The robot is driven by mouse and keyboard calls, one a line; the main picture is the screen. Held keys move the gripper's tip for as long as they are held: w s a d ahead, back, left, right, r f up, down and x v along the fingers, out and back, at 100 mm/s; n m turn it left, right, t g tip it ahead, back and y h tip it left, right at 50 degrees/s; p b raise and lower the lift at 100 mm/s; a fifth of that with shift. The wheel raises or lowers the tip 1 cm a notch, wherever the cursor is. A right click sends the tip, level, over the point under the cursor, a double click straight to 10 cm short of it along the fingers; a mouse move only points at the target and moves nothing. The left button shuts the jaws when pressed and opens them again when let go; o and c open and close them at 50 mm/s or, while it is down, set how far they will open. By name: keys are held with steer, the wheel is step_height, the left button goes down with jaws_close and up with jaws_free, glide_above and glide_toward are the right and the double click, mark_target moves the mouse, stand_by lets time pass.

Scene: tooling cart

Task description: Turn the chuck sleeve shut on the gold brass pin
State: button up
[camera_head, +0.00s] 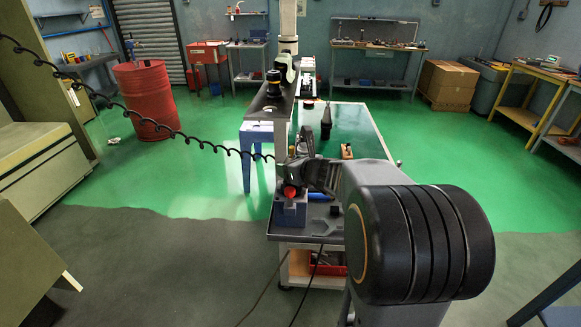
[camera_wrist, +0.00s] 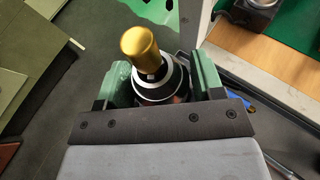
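The gold brass pin (camera_wrist: 140,46) stands in the mouth of the chuck in the wrist view, its round end toward the camera. The chuck sleeve (camera_wrist: 166,88), black with a silver ring, sits below it, between the two green fingers of my gripper (camera_wrist: 163,77). A finger is on each side of the sleeve, very close to it; I cannot tell whether both touch. In the head view my gripper is at a blue-grey block (camera_head: 289,212) with a red part (camera_head: 290,190) on top, on the cart.
The cart's dark top (camera_head: 325,224) holds a blue-handled tool (camera_head: 319,197) beside the block. A green-topped bench (camera_head: 358,128) stands behind. A blue stool (camera_head: 256,135) is to the left, a red drum (camera_head: 147,98) farther left. The green floor between is clear.

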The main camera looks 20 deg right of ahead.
steer(key=shift+o, duration=1.3)
steer(key=p+v, duration=0.1)
steer(key=v, duration=1.2)
steer(key=shift+s+r+p, duration=0.2)
steer(key=shift+s+p, duration=0.15)
steer(key=shift+p, duration=0.05)
steer(key=s+a+f+n+g, duration=0.3)
steer(key=f+n+g, duration=0.1)
steer(key=n, duration=0.6)
steer(key=s+a+f+n+g, duration=0.3)
steer(key=s+f+n+g, duration=0.1)
steer(key=n, duration=0.7)
steer(key=s+a+n+g+h+p, duration=0.1)
steer(key=s+a+n+h, duration=0.1)
steer(key=a+n, duration=0.5)
steer(key=shift+s+a+r+n+g+h+p, duration=0.3)
steer(key=shift+s+r+n+g+p, duration=0.1)
steer(key=shift+n, duration=2.6)
